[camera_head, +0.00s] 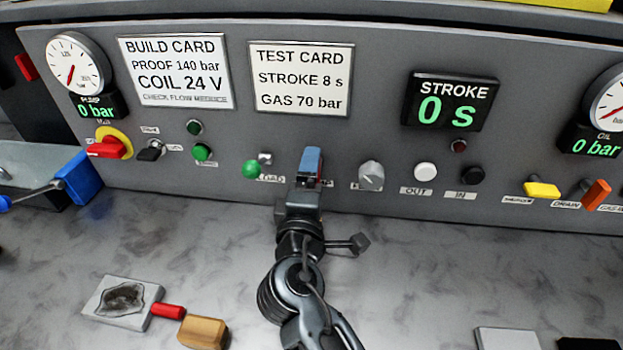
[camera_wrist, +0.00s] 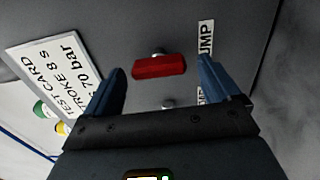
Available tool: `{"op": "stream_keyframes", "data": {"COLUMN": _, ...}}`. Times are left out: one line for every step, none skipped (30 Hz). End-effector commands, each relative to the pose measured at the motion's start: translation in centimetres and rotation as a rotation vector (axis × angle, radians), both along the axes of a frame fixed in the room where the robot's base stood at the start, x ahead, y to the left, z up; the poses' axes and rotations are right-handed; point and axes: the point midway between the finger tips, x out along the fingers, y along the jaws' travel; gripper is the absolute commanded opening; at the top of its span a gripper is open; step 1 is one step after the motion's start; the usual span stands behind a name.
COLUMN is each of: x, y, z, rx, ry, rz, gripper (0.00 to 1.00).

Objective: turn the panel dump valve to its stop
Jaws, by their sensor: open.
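The panel dump valve shows in the wrist view as a red bar handle (camera_wrist: 159,66) on the grey panel, beside a label (camera_wrist: 205,42) whose visible letters read "UMP". My gripper (camera_wrist: 162,72) is open, with one blue finger on each side of the handle in the picture. I see no contact; the depth between fingertips and handle is hard to judge. In the head view my gripper (camera_head: 311,163) is at the panel, below the test card, and hides most of the valve.
Close by are a green lever knob (camera_head: 252,169) to the left and a grey knob (camera_head: 371,176) to the right. The test card (camera_head: 300,78) is above. On the bench lie a grey block with a dark patch (camera_head: 120,300) and a wooden piece (camera_head: 203,332).

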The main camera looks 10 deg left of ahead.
Motion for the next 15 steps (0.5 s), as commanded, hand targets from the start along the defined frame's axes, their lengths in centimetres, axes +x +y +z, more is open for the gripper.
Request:
{"op": "stream_keyframes", "data": {"x": 0.0, "y": 0.0, "z": 0.0, "rx": 0.000, "ry": 0.000, "rz": -0.001, "gripper": 0.89}}
{"op": "stream_keyframes", "data": {"x": 0.0, "y": 0.0, "z": 0.0, "rx": 0.001, "ry": 0.000, "rz": -0.001, "gripper": 0.89}}
{"op": "stream_keyframes", "data": {"x": 0.0, "y": 0.0, "z": 0.0, "rx": 0.001, "ry": 0.000, "rz": -0.001, "gripper": 0.89}}
{"op": "stream_keyframes", "data": {"x": -0.1, "y": 0.0, "z": 0.0, "rx": 0.001, "ry": 0.000, "rz": -0.001, "gripper": 0.89}}
{"op": "stream_keyframes", "data": {"x": -0.2, "y": 0.0, "z": 0.0, "rx": 0.001, "ry": 0.000, "rz": 0.000, "gripper": 0.89}}
{"op": "stream_keyframes", "data": {"x": -0.5, "y": 0.0, "z": -0.1, "rx": 0.001, "ry": 0.000, "rz": 0.000, "gripper": 0.89}}
{"op": "stream_keyframes", "data": {"x": -0.7, "y": 0.0, "z": -0.1, "rx": 0.000, "ry": 0.000, "rz": 0.000, "gripper": 0.89}}
{"op": "stream_keyframes", "data": {"x": -1.1, "y": 0.0, "z": -0.2, "rx": 0.000, "ry": 0.000, "rz": 0.000, "gripper": 0.89}}
{"op": "stream_keyframes", "data": {"x": -1.6, "y": 0.1, "z": -0.2, "rx": 0.001, "ry": -0.001, "rz": 0.001, "gripper": 0.89}}
{"op": "stream_keyframes", "data": {"x": -2.1, "y": 0.1, "z": -0.2, "rx": 0.001, "ry": 0.000, "rz": 0.002, "gripper": 0.89}}
{"op": "stream_keyframes", "data": {"x": -2.6, "y": 0.1, "z": -0.3, "rx": 0.001, "ry": 0.001, "rz": 0.002, "gripper": 0.89}}
{"op": "stream_keyframes", "data": {"x": -3.3, "y": 0.1, "z": -0.3, "rx": 0.002, "ry": 0.001, "rz": 0.001, "gripper": 0.89}}
{"op": "stream_keyframes", "data": {"x": -3.8, "y": 0.2, "z": -0.3, "rx": 0.001, "ry": 0.000, "rz": 0.002, "gripper": 0.89}}
{"op": "stream_keyframes", "data": {"x": -4.3, "y": 0.2, "z": -0.3, "rx": 0.001, "ry": 0.000, "rz": 0.002, "gripper": 0.89}}
{"op": "stream_keyframes", "data": {"x": -5.0, "y": 0.2, "z": -0.2, "rx": 0.001, "ry": 0.000, "rz": 0.001, "gripper": 0.89}}
